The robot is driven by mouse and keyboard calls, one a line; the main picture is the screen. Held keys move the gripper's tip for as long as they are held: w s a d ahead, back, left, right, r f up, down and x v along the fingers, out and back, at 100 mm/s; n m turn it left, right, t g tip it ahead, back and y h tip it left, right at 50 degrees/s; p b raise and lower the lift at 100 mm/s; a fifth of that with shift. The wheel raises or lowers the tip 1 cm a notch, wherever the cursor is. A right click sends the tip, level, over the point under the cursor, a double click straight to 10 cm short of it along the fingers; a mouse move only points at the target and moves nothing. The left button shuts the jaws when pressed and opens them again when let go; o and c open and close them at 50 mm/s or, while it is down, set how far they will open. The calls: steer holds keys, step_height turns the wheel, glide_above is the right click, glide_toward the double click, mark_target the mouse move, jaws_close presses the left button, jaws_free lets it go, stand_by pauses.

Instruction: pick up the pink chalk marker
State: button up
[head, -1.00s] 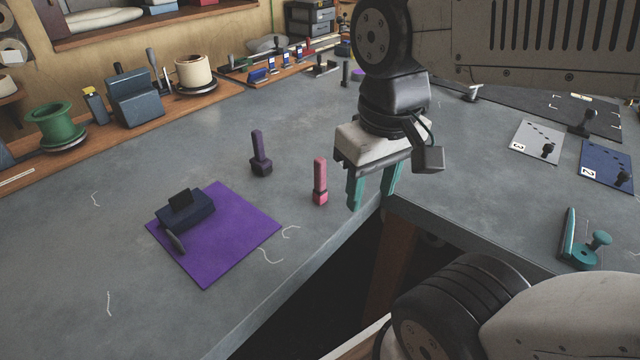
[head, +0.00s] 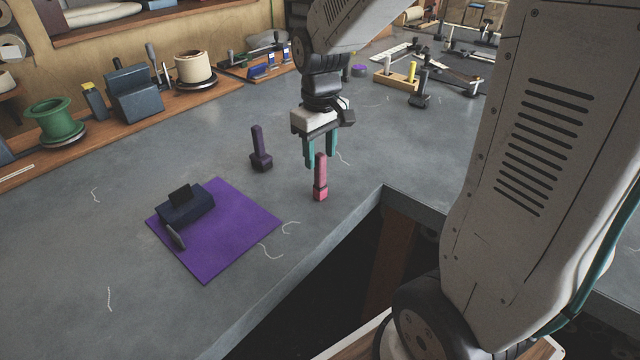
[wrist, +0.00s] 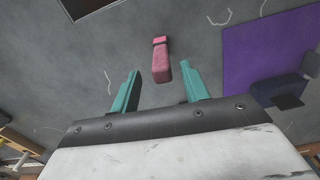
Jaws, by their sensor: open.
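The pink chalk marker (head: 320,178) stands upright on the grey bench in the head view, near the front edge. In the wrist view the pink marker (wrist: 161,62) shows ahead of and between the fingers, apart from both. My gripper (head: 321,158) is open and empty, with teal fingers pointing down. It hangs above and behind the marker in the head view, and its fingers overlap the marker's top in the picture. In the wrist view the two teal fingers (wrist: 158,90) are spread wide.
A dark purple marker (head: 260,150) stands left of the pink one. A purple mat (head: 240,225) with a dark blue block (head: 186,207) lies further left. The bench edge drops into a dark gap right of the marker. Bare bench surrounds the pink marker.

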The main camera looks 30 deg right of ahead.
mark_target(320, 172)
steer(key=f, duration=0.5)
steer(key=shift+s+a+f, duration=0.15)
steer(key=shift+s+f, duration=0.05)
steer(key=shift+f, duration=0.15)
jaws_close()
